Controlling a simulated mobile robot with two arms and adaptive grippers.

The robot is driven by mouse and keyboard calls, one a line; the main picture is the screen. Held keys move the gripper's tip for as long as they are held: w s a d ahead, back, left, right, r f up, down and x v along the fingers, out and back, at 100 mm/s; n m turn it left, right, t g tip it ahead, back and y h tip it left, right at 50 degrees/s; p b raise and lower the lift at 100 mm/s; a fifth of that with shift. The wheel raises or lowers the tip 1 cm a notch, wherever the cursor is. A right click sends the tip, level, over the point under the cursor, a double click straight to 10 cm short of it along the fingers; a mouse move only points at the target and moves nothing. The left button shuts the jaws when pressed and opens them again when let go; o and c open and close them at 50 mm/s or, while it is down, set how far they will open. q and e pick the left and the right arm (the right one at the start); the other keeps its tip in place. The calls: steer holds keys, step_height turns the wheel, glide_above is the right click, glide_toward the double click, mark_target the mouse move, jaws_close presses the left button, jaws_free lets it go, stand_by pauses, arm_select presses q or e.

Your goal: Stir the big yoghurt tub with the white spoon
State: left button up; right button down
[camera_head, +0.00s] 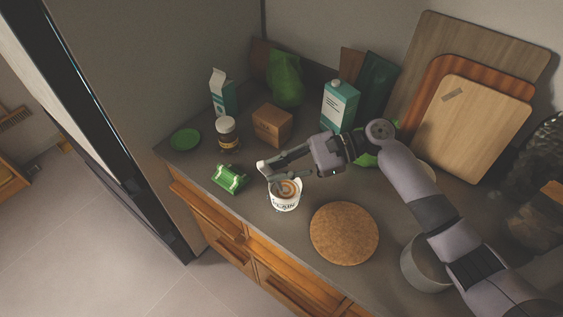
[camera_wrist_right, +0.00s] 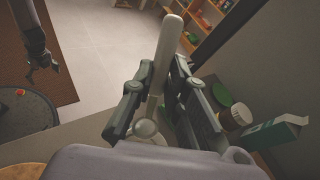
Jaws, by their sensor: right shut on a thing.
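The white yoghurt tub (camera_head: 285,206) stands upright on the counter, with brown swirled contents showing at its open top. My right gripper (camera_head: 270,178) is at the tub's upper left rim, shut on the white spoon (camera_wrist_right: 168,48). The spoon's pale end (camera_head: 261,166) shows beside the fingertips in the head view. In the right wrist view the spoon runs between the two fingers of my right gripper (camera_wrist_right: 158,88). My left gripper (camera_wrist_right: 42,64) hangs at the upper left of that view, too small to read.
A green glossy box (camera_head: 229,178) lies left of the tub. A round cork mat (camera_head: 344,233) lies to the right, with a grey pot (camera_head: 424,268) beyond. Behind stand a jar (camera_head: 228,134), a brown box (camera_head: 272,126) and a carton (camera_head: 339,106). The counter's front edge is close.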

step_height(320, 180, down, 7)
steer(key=w+d+b, duration=0.1)
steer(key=w+b, duration=0.1)
steer(key=b, duration=0.2)
steer(key=shift+w+d+b, duration=0.3)
steer(key=shift+d+b, duration=0.1)
